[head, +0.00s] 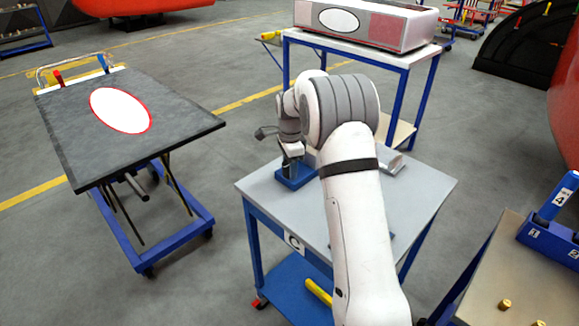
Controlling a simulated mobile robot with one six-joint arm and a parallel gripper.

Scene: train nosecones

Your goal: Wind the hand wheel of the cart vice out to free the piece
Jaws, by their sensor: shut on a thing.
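The cart vice (294,180) has a blue base and stands at the back left of the grey-topped cart (275,212). My gripper (291,150) is right above the vice, pointing down, with its fingers small and partly hidden by my wrist. It is shut at the top of the vice, where the hand wheel would be; the wheel itself cannot be made out clearly. Whether a piece sits between the vice jaws cannot be seen. My arm crosses the cart from the front and hides its middle.
A grey metal part (391,164) lies on the cart, right of my arm. A dark lift table (75,125) with a white oval stands left. A bench (350,46) with a grey-red box (385,24) stands behind. A brown table (510,275) is at front right. Floor is free between cart and lift table.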

